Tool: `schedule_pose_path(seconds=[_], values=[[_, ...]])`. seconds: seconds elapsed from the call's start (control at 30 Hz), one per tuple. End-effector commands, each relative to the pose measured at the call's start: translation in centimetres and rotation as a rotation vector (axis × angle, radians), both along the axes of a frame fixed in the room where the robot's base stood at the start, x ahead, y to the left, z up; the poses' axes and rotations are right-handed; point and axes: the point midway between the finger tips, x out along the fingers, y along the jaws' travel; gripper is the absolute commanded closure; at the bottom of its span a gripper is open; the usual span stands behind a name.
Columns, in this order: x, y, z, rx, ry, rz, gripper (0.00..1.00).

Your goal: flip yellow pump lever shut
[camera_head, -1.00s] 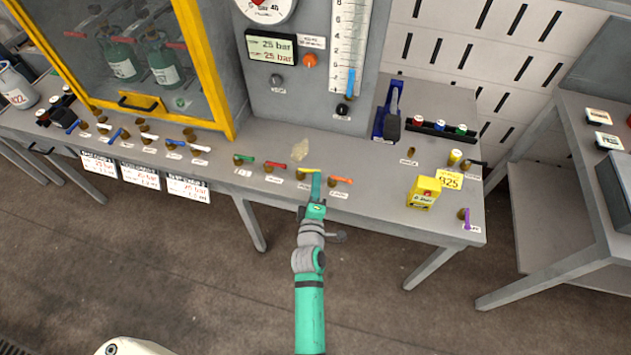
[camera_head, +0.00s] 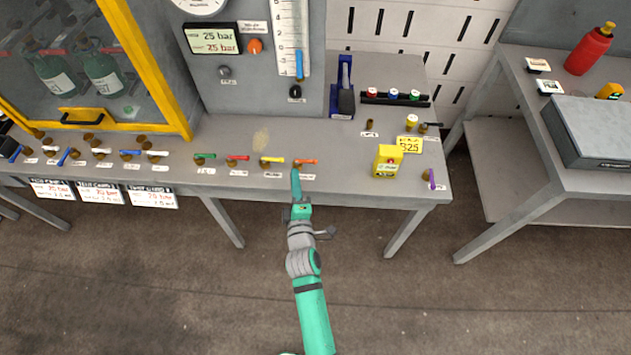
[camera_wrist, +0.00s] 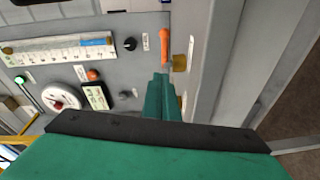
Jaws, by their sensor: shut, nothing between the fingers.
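The yellow lever (camera_head: 272,159) sits on a brass valve along the front edge of the grey bench, in a row of coloured levers. Its handle points right, roughly along the edge. My gripper (camera_head: 296,174) is shut and empty, just right of the yellow lever and in front of the orange lever (camera_head: 307,161). In the wrist view my closed fingers (camera_wrist: 161,82) point toward the orange lever (camera_wrist: 164,46). The yellow lever is not visible there and seems hidden behind the fingers. I cannot tell whether the fingers touch either lever.
Green (camera_head: 205,156) and red (camera_head: 238,158) levers stand left of the yellow one. A yellow box (camera_head: 388,160) and a purple lever (camera_head: 432,178) are to the right. The gauge panel (camera_head: 265,85) rises behind. The floor in front of the bench is clear.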

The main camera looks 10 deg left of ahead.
Motion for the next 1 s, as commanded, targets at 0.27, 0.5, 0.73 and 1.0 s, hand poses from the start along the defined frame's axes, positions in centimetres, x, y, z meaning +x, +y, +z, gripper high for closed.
schedule_pose_path(seconds=[0.27,0.5,0.73,1.0], values=[[0.0,-4.1,0.2,-0.001,-0.001,-0.009,1.00],[0.0,-6.1,0.3,0.000,0.000,-0.014,1.00],[0.0,-6.4,0.3,0.001,-0.001,-0.014,1.00],[0.0,-6.2,0.3,0.001,-0.001,-0.010,1.00]])
